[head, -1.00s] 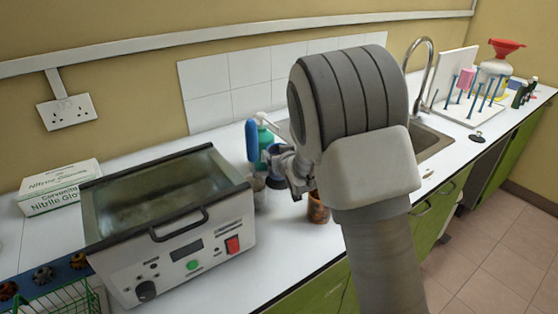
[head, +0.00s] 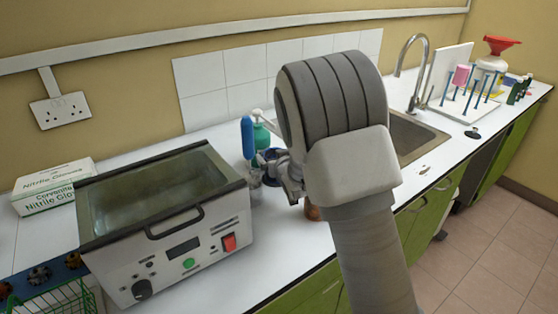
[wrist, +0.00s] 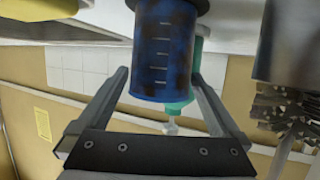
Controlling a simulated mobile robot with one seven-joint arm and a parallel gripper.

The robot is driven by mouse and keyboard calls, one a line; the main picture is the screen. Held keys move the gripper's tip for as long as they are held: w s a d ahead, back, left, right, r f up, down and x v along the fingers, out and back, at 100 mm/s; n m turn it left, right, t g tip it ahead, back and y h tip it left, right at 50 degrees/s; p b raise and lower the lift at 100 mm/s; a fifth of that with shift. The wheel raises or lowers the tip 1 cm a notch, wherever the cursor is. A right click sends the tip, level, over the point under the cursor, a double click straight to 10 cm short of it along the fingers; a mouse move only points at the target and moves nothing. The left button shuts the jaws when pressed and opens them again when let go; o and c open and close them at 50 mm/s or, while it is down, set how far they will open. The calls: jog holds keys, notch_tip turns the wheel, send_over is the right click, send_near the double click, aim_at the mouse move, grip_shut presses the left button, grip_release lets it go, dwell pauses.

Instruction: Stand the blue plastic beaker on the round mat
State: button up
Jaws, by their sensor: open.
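The blue plastic beaker (wrist: 165,50) has white graduation marks and dark stains. It appears upside down in the wrist view, as does the room. My gripper (wrist: 158,76) is open, with one finger on each side of the beaker; I cannot tell whether either finger touches it. In the head view, the beaker (head: 271,155) is small and partly hidden by my gripper (head: 268,176), beside the heated bath. A dark, wider piece shows at the beaker's end in the wrist view; I cannot tell what it is. I cannot identify the round mat with certainty.
A heated bath (head: 190,245) stands left of my gripper. A green pump bottle (head: 262,137) and a blue upright object (head: 248,137) are behind the beaker. A brown container (head: 313,212) is mostly hidden by my arm. The sink (head: 415,135) and a peg rack (head: 465,108) lie right.

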jog(key=s+d+r+m+g+h, duration=0.1)
jog(key=s+d+r, duration=0.25)
jog(key=s, duration=0.35)
jog(key=s+d+r+g, duration=0.1)
jog(key=s+d+r, duration=0.25)
jog(key=s, duration=0.35)
jog(key=s+d+r+m+g+h, duration=0.1)
jog(key=s+d+r, duration=0.25)
jog(key=s, duration=0.35)
jog(key=s+d+r+g, duration=0.1)
jog(key=s+g, duration=0.1)
jog(key=s, duration=0.8)
jog(key=s+d+r+g+h, duration=0.1)
jog(key=s+r+g, duration=0.1)
jog(key=s, duration=0.8)
jog(key=shift+d+m+g, duration=0.3)
jog(key=shift+d+g, duration=0.1)
jog(key=shift+g, duration=0.1)
jog(key=shift+r, duration=0.15)
notch_tip(320, 180, up, 8)
jog(key=p, duration=0.8)
